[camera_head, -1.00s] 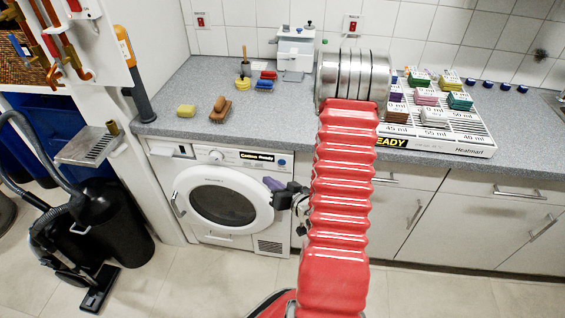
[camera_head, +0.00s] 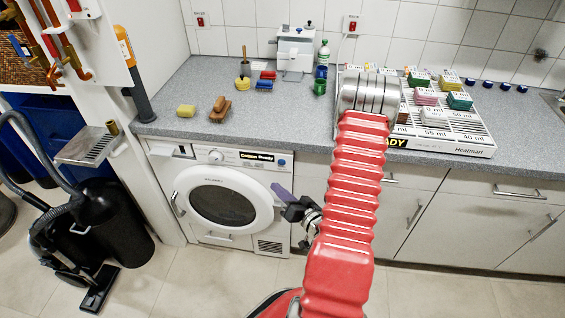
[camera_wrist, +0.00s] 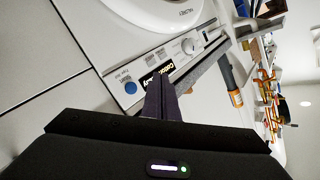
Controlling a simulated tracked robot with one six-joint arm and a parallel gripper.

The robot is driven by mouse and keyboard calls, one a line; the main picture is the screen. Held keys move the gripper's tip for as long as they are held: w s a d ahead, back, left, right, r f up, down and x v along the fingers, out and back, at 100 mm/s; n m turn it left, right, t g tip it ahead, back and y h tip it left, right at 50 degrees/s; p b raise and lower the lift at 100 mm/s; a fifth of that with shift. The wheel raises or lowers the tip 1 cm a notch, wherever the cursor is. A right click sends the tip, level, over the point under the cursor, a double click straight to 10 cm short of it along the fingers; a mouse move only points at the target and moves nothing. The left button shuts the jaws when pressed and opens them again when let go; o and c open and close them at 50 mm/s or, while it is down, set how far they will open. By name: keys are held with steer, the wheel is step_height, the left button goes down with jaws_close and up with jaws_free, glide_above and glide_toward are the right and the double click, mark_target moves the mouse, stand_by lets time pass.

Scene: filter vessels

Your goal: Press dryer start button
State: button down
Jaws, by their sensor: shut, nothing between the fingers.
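The white dryer (camera_head: 213,240) stands under the counter with its round door (camera_head: 265,212) shut. Its top panel has a display that seems to read "Cotton Ready" (camera_head: 257,156) and a round blue button (camera_head: 282,162) at the right end. In the wrist view the blue button (camera_wrist: 131,88) lies left of my fingers, apart from them, and the display (camera_wrist: 156,76) is partly covered by them. My gripper (camera_head: 278,189) is shut and empty, its purple fingertips in front of the dryer's right side, below the button. The fingers also show in the wrist view (camera_wrist: 161,82).
The grey counter (camera_head: 190,85) overhangs the dryer and bears sponges, brushes and a white rack (camera_head: 455,145) with several small blocks. A black vacuum cleaner (camera_head: 75,225) stands at the left. The floor before the dryer is clear.

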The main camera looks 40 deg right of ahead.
mark_target(282, 162)
steer(key=w+d, duration=0.5)
steer(key=d, duration=0.1)
steer(key=shift+d, duration=0.15)
steer(key=shift+d, duration=0.15)
stand_by(2.1)
steer(key=shift+w+d, duration=0.15)
steer(key=shift+d, duration=0.05)
